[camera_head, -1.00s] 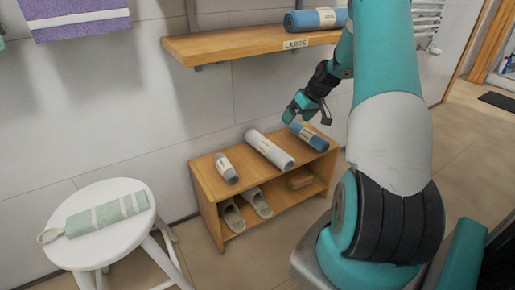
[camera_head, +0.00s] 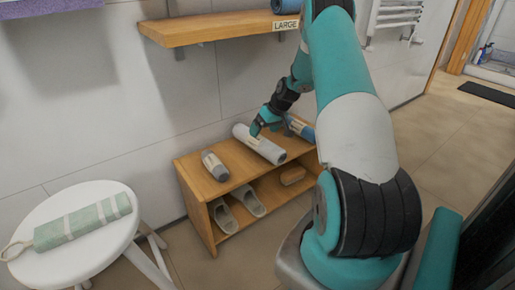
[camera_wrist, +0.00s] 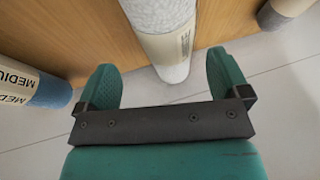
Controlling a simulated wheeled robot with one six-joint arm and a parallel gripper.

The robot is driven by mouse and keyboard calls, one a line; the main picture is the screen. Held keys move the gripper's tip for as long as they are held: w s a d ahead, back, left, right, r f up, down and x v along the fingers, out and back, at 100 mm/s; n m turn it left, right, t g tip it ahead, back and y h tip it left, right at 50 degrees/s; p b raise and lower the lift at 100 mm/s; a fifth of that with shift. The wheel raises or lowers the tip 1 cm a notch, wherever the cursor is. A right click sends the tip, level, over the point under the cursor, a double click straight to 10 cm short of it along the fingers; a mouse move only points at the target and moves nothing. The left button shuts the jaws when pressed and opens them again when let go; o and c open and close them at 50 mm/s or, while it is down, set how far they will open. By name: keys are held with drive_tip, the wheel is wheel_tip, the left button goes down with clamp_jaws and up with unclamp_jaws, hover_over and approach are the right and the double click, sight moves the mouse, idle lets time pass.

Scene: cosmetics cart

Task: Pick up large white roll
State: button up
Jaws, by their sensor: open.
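The large white roll (camera_head: 268,151) lies on the top board of a low wooden bench, between two smaller rolls. A pale label band wraps it. My gripper (camera_head: 264,126) is open and empty, just above the roll. I cannot tell the exact height gap. The roll's far part is out of the wrist view and partly behind my gripper in the head view.
A blue roll (camera_head: 301,129) lies close on the right; a small grey roll (camera_head: 215,165) lies left. Slippers (camera_head: 249,200) and a wooden block (camera_head: 292,175) sit on the bench's lower shelf. A wall shelf (camera_head: 215,27) hangs above. A white stool (camera_head: 75,255) with a green towel stands left.

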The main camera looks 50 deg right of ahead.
sight(259, 136)
drive_tip(key=b+x, duration=0.2)
drive_tip(key=x, duration=0.1)
drive_tip(key=a+b+x, duration=0.1)
drive_tip(key=x, duration=0.1)
drive_tip(key=shift+f+b, duration=0.2)
drive_tip(key=shift+b, duration=0.1)
drive_tip(key=shift+d+r, duration=0.1)
drive_tip(key=c, duration=1.2)
drive_tip(key=shift+r, duration=0.1)
drive_tip(key=shift+s+r+p, duration=0.15)
drive_tip(key=shift+r+p, duration=0.2)
drive_tip(key=shift+p, duration=0.3)
wheel_tip(259, 136, up, 7)
drive_tip(key=p, duration=0.4)
drive_tip(key=shift+f, duration=0.2)
drive_tip(key=s+a+p, duration=0.1)
drive_tip(key=s, duration=0.5)
drive_tip(key=s+a+p, duration=0.2)
drive_tip(key=s, duration=0.4)
drive_tip(key=s+a+p, duration=0.1)
drive_tip(key=s+p, duration=0.1)
drive_tip(key=s, duration=0.5)
drive_tip(key=shift+s+a+f, duration=0.1)
drive_tip(key=shift+a+f, duration=0.15)
drive_tip(key=shift+a, duration=0.1)
